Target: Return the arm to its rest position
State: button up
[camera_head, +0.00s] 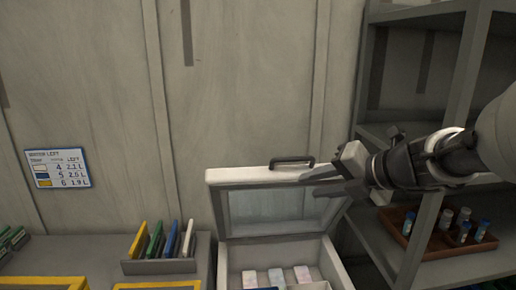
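My gripper (309,185) is at the right of the centre, reaching in from the right edge. Its two dark fingers point left and stand apart, with nothing seen between them. The fingers are in front of the raised lid (222,198) of a white box, below the dark lid handle (292,160). I cannot tell whether they touch the lid.
The white box (342,270) is open, with several pale packets inside. A metal shelf (448,272) at right holds a brown tray (407,243) of small vials close below my arm. A rack (160,266) of coloured cards stands on the left counter. A sign (57,168) hangs on the wall.

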jog(key=s+a+f+n+g+h, duration=0.1)
jog(key=s+a+f+n+g, duration=0.15)
jog(key=s+n, duration=0.55)
jog(key=s+a+f+n+g+h, duration=0.1)
jog(key=s+a+n, duration=0.35)
jog(key=n, duration=0.85)
jog(key=s+d+f+n+h, duration=0.1)
jog(key=s+n, duration=0.3)
jog(key=n, duration=0.6)
jog(key=s+d+f+n+h, duration=0.1)
jog(key=s+d+n+h, duration=0.1)
jog(key=n, duration=0.8)
jog(key=s+h, duration=0.1)
jog(key=s, duration=0.1)
jog(key=shift+s+d+f+h, duration=0.15)
jog(key=shift+s+d+h, duration=0.2)
jog(key=shift+d+h, duration=0.05)
